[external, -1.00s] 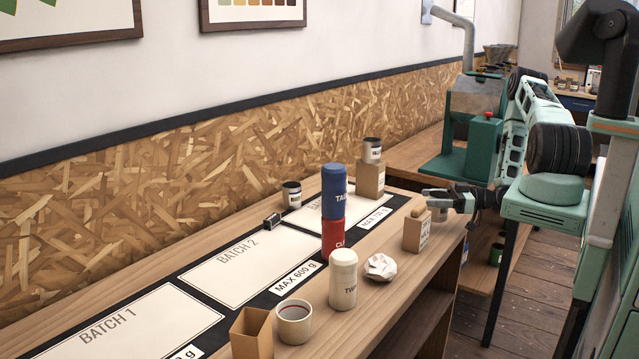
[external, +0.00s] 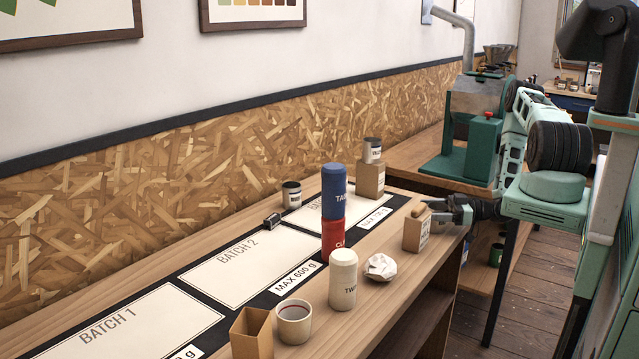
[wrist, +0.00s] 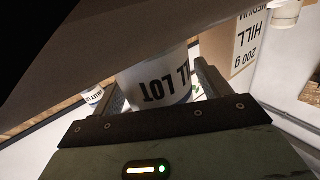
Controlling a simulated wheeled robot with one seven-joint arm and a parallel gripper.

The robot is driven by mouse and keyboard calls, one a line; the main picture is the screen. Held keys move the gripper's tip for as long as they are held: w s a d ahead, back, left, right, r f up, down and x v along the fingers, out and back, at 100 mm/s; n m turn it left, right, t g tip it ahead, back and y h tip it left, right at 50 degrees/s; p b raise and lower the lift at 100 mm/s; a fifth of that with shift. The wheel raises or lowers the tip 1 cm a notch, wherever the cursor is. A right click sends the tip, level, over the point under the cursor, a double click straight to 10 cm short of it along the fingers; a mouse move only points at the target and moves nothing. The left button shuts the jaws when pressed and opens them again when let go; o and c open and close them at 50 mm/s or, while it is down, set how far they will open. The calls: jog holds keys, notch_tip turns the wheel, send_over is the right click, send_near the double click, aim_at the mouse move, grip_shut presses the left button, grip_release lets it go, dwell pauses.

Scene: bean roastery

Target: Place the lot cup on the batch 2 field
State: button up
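The lot cup (wrist: 158,85) is white with dark lettering reading LOT, upside down in the wrist view. It stands between the two fingers of my gripper (wrist: 165,92), which look open, with a small gap at the right finger. In the external view my gripper (external: 447,211) is low at the right end of the bench, behind a kraft bag that hides most of the fingertips; I cannot make out the cup there. The batch 2 field (external: 236,268) is a pale panel on the dark mat, with its surface bare.
A blue canister (external: 334,190) stacked on a red one (external: 334,238) stands by the third field. A dark small block (external: 272,221) lies behind batch 2.

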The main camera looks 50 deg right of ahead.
jog(key=b+v, duration=0.5)
jog(key=v, duration=1.1)
jog(key=shift+s+f+b, duration=0.15)
jog(key=shift+s+b, duration=0.15)
jog(key=shift+o, duration=0.4)
jog(key=shift+s+d, duration=0.3)
jog(key=shift+s, duration=0.05)
